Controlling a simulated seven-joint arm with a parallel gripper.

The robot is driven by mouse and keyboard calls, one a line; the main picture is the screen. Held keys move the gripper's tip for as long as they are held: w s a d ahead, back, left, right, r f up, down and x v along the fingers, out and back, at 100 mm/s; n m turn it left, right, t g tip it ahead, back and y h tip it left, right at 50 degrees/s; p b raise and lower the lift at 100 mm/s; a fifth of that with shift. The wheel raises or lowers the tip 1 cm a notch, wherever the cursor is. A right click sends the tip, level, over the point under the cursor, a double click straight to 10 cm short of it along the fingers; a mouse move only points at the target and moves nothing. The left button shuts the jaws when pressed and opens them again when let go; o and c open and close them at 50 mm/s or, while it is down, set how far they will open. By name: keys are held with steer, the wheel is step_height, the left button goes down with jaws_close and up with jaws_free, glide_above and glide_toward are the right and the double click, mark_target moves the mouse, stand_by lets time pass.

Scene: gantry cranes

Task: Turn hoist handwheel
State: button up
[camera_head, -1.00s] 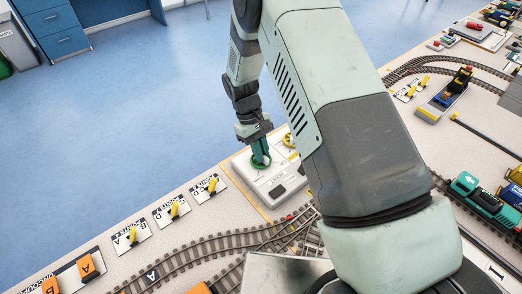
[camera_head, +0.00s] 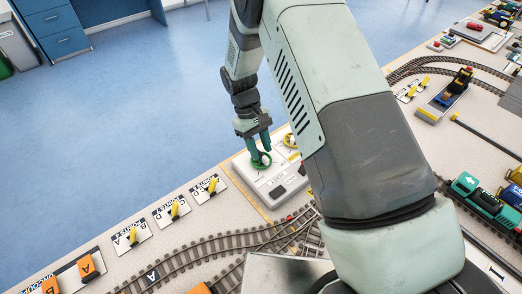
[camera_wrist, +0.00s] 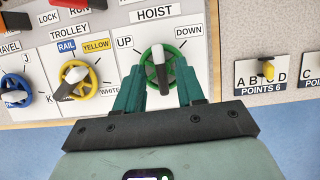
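The green hoist handwheel (camera_wrist: 160,66) is in the upper middle of the wrist view, under the HOIST label, with UP at its left and DOWN at its right. Its grey bar with a white end points nearly straight up in that view, between the two labels. My gripper (camera_wrist: 158,72) is open, with one teal finger at each side of the wheel's bar. The fingers overlap the rim in the view; I cannot tell whether they touch it. In the head view, my gripper (camera_head: 261,152) is low over the green wheel (camera_head: 262,162) on the white control box.
A POINTS 6 lever (camera_wrist: 267,69) is at the right. Tracks (camera_head: 230,242) run beside the control box (camera_head: 278,187).

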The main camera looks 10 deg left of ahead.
steer(key=v, duration=0.9)
steer(key=shift+r, duration=0.1)
steer(key=f+t+y, duration=0.1)
steer(key=f, duration=0.2)
steer(key=s+d+f+t+y, duration=0.1)
steer(key=f, duration=0.2)
steer(key=s+d+f+t+y, duration=0.1)
steer(key=f, duration=0.3)
steer(key=shift+d+f, duration=0.15)
jaws_close()
